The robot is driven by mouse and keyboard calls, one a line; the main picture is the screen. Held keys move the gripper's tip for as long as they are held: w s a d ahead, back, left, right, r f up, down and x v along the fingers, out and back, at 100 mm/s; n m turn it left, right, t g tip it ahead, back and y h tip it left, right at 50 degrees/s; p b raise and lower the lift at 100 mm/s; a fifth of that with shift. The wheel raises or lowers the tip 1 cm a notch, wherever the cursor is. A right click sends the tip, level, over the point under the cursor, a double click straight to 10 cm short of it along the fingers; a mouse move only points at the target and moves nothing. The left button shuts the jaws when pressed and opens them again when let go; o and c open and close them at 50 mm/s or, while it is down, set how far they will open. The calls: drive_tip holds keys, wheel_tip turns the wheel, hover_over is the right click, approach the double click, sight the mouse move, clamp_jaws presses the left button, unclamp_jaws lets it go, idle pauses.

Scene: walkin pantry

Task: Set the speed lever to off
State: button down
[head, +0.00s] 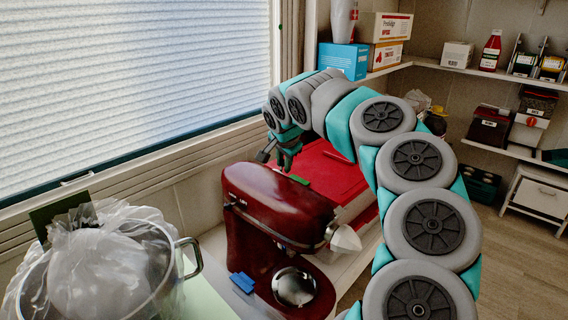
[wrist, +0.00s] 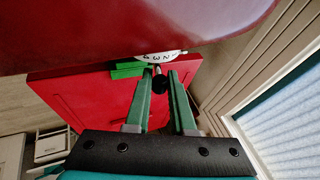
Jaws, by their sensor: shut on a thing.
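A dark red stand mixer (head: 272,204) stands on the counter beside the window; its glossy body also fills the top of the wrist view (wrist: 130,30). A white numbered dial (wrist: 150,55) shows at the mixer's side. The speed lever (wrist: 160,84), with a round black knob, sticks out below the dial. My gripper (wrist: 161,76) has its two green fingers on either side of the knob, shut on it. In the head view my gripper (head: 285,160) reaches down behind the mixer, and the lever and dial are hidden there. The lever's exact setting cannot be read.
A red board (head: 335,172) lies behind the mixer, with a green object (wrist: 127,70) on it. A pot (head: 172,262) with a clear plastic bag (head: 105,265) stands at the left front. A blue object (head: 242,282) lies by the mixer's base. Shelves with boxes line the right.

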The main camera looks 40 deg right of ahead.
drive_tip(key=shift+w+d+f+g+b, duration=0.15)
drive_tip(key=shift+w+g+b, duration=0.2)
drive_tip(key=shift+b, duration=0.55)
drive_tip(key=shift+g+b, duration=0.3)
drive_tip(key=shift+g, duration=0.05)
drive_tip(key=shift+w+a+f+n+g+h+p, duration=0.15)
drive_tip(key=shift+w+n+g+p, duration=0.2)
drive_tip(key=shift+w+g+p, duration=0.55)
drive_tip(key=shift+w+a+f+n+g+h+p, duration=0.15)
drive_tip(key=shift+w+n+g+p, duration=0.2)
drive_tip(key=shift+g+p, duration=1.1)
drive_tip(key=shift+w+f+n+g+h+p, duration=0.25)
drive_tip(key=shift+w+g+p, duration=0.35)
drive_tip(key=shift+g, duration=1.15)
drive_tip(key=c, duration=0.8)
unclamp_jaws()
drive_tip(key=shift+w, duration=0.1)
